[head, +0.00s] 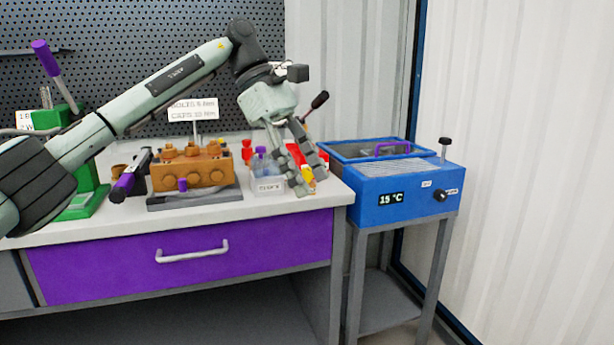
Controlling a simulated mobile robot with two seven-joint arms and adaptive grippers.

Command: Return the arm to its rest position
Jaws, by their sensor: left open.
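My left arm comes in from the left and reaches across above the white workbench (225,222). My left gripper (305,185) points down over the right end of the bench. It is open, with its fingertips close to the right of a clear bin (267,186). A small yellow and red item (308,175) shows by the fingers; I cannot tell whether it touches them. Parts of the red items behind are hidden by the gripper. My right gripper is not in view.
An orange-brown pump block (190,170) sits on a grey base. A purple-handled tool (122,187) and a green press (85,190) stand left of it. A blue bath (405,190) reading 15 °C stands at the right. A pegboard (150,60) backs the bench.

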